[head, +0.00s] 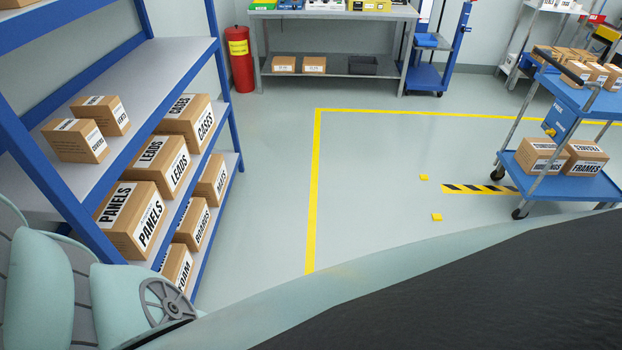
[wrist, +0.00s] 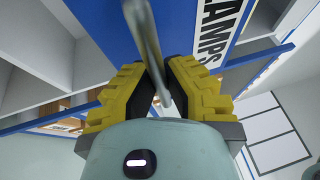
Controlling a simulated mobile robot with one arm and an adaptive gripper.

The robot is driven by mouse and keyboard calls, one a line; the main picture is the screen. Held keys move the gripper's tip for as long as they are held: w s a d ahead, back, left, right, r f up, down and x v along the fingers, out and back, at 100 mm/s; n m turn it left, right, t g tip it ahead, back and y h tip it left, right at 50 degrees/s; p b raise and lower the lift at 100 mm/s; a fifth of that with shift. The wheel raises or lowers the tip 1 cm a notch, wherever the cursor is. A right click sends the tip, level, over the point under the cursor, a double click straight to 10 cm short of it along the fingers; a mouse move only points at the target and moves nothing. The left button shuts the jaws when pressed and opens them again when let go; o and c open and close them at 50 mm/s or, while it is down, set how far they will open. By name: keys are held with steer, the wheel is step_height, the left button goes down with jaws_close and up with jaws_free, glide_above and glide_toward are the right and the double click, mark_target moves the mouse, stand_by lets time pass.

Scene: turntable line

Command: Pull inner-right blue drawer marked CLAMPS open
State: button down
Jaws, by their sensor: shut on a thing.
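In the wrist view, the blue drawer front (wrist: 97,14) fills the top middle. Its white label (wrist: 216,32) shows the letters "AMPS"; the start of the word is cut off or hidden. A grey bar handle (wrist: 147,35) runs down from the top edge between my yellow fingers. My gripper (wrist: 161,84) is shut on this handle, with a finger on each side of it. How far the drawer stands out cannot be told. The head view shows neither the drawer nor my gripper.
In the wrist view, pale open shelving (wrist: 35,45) lies at left. In the head view, a blue rack (head: 185,57) with labelled boxes stands at left and a blue trolley (head: 590,187) at right. The floor (head: 370,170) between is mostly clear.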

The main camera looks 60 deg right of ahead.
steer(key=c, duration=1)
jaws_free()
steer(key=v, duration=0.7)
steer(key=shift+s, duration=0.2)
